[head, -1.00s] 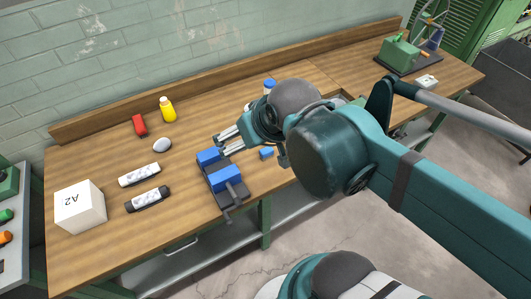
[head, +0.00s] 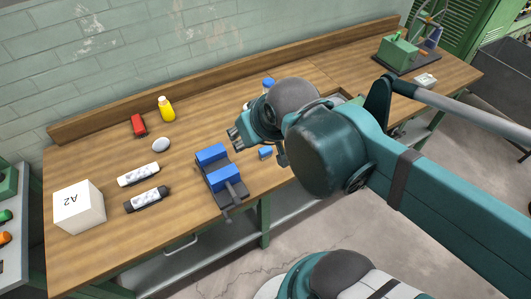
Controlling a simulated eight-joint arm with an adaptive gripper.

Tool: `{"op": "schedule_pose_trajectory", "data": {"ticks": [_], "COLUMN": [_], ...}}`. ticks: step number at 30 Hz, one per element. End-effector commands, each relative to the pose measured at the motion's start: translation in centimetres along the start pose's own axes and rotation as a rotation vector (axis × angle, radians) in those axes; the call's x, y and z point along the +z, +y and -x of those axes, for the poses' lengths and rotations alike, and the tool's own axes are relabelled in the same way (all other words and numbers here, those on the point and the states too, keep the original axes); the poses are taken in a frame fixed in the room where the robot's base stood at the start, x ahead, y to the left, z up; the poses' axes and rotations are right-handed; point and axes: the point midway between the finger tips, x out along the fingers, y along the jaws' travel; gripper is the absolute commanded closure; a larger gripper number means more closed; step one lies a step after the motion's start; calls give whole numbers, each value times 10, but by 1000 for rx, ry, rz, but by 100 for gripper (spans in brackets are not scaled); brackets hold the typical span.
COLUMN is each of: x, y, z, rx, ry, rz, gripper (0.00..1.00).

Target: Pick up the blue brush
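A small blue object (head: 266,152) lies on the workbench just right of the vise, close below my arm's wrist. It may be the blue brush, but it is too small and partly covered to be sure. My gripper (head: 236,138) is above the bench, behind the vise and to the upper left of that small blue object. Its fingers look short and foreshortened, and I cannot tell how far apart they are. I see nothing held in it.
A vise with blue jaws (head: 224,178) stands at the bench's front edge. A blue-topped item (head: 268,83) is partly hidden behind my arm. A white A2 box (head: 78,207), two cylinders, a grey oval object, a red item and a yellow bottle (head: 166,108) are to the left.

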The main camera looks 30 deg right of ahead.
Motion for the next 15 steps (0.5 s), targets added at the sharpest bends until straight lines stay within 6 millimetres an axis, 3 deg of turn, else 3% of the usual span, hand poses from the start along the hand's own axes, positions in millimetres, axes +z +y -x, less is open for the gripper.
{"op": "schedule_pose_trajectory", "data": {"ticks": [15], "x": [-3], "y": [3], "z": [-7], "rx": [9], "ry": [-22], "rz": [61], "gripper": [63]}}
